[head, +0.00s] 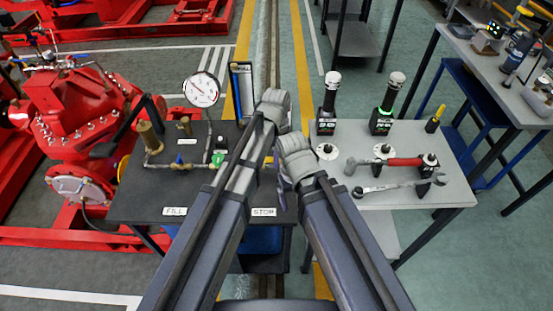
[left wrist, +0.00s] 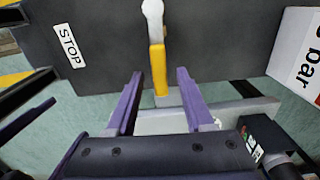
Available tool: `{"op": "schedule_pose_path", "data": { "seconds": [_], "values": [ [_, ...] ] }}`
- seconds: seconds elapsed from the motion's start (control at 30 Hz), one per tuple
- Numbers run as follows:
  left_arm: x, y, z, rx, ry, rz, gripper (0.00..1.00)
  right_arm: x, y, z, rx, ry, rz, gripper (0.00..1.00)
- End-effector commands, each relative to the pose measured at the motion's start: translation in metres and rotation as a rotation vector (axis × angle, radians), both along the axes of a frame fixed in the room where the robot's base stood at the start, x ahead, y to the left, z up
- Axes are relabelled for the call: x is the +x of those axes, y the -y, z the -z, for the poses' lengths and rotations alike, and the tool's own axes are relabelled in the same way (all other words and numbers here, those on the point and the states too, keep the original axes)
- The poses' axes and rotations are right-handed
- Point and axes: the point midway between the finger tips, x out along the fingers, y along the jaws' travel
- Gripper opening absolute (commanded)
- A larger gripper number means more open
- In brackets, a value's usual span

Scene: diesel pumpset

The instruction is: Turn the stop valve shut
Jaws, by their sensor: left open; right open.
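The stop valve's yellow lever (left wrist: 159,70) shows in the left wrist view, with a pale rounded end at its top, against the dark bench top. The white STOP label (left wrist: 69,46) is to its left. My left gripper (left wrist: 158,76) is open, and the lever's lower part appears between its two purple fingers; I see no finger closed on it. In the head view my arms hide the lever, though the STOP label (head: 263,211) shows at the dark bench's front edge. My right gripper (head: 281,184) is beside the left arm over the bench, its fingers partly hidden.
The dark bench (head: 135,205) carries a FILL label, brass fittings, a blue-handled valve and a round gauge (head: 201,90). A grey table (head: 420,195) on the right holds wrenches and two black-and-white devices. A red pumpset (head: 80,120) stands left.

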Motion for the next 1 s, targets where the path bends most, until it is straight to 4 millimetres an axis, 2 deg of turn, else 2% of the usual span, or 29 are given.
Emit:
{"op": "schedule_pose_path", "data": {
  "seconds": [0.2, 0.67, 1.0],
  "values": [
    [0.0, 0.0, -0.0007, 0.0, 0.0, 0.0, 0.51, 0.0, 0.0, -0.0007, 0.0, 0.0, 0.0, 0.84],
    [0.0, 0.0, -0.0006, 0.0, 0.0, 0.0, 0.0, 0.0, 0.0, -0.0006, 0.0, 0.0, 0.0, 0.84],
    [0.0, 0.0, -0.0006, 0.0, 0.0, 0.0, 0.0, 0.0, 0.0, -0.0006, 0.0, 0.0, 0.0, 0.84]
  ]
}}
